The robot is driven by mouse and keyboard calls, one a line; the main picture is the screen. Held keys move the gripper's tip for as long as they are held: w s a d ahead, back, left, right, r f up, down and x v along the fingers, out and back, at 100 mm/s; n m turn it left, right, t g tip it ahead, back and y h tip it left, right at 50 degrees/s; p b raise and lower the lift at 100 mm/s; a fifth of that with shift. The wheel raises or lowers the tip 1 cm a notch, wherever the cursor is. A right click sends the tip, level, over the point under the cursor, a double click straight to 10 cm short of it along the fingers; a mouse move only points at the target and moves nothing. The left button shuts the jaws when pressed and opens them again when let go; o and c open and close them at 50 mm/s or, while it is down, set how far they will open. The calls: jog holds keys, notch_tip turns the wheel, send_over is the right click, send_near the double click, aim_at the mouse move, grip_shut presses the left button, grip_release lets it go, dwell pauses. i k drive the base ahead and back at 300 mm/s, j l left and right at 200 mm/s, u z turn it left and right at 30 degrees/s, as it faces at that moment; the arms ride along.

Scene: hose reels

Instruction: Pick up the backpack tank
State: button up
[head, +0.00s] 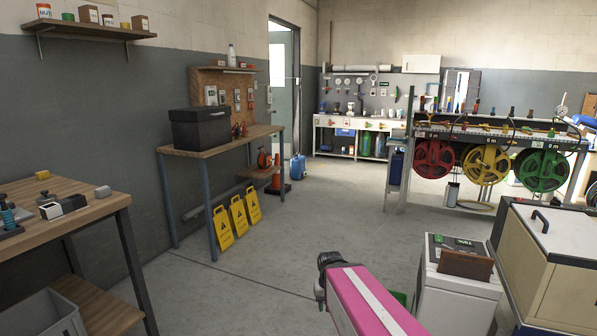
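I cannot tell for sure which thing is the backpack tank. A small blue container (298,168) stands on the floor by the open door, beside an orange cone; it is small in view and could be it. Another dark blue container (396,167) is at the left end of the hose reel stand. My arm, pink with a white stripe, reaches up from the bottom edge. Its dark end, where my gripper (324,278) seems to be, is over open floor, far short of both blue containers. The fingers cannot be made out.
A wooden bench (215,143) with a black box (200,128) stands along the left wall, with yellow floor signs (238,215) below. A white cabinet (455,290) and a cream chest (560,245) crowd the right. The hose reel stand (480,140) is behind them. The middle floor is clear.

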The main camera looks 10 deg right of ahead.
aim_at(297, 164)
jog(key=i+j+u, duration=0.1)
jog(key=i+j, duration=0.55)
jog(key=i+z, duration=0.1)
jog(key=i, duration=0.45)
jog(key=i+j+z, duration=0.15)
jog(key=i, duration=0.45)
jog(key=i+j+z, duration=0.1)
jog(key=i, duration=0.45)
jog(key=i+z, duration=0.15)
jog(key=i, duration=0.45)
jog(key=i+z, duration=0.2)
jog(key=i, duration=0.45)
jog(key=i+j+z, duration=0.15)
jog(key=i, duration=0.45)
jog(key=i+z, duration=0.15)
jog(key=i, duration=0.75)
jog(key=i+z, duration=0.15)
jog(key=i, duration=0.75)
jog(key=i+u, duration=0.2)
jog(key=i, duration=0.7)
jog(key=i+l+u, duration=0.15)
jog(key=i, duration=0.7)
jog(key=i+l+u, duration=0.1)
jog(key=i+u, duration=0.35)
jog(key=i, duration=0.95)
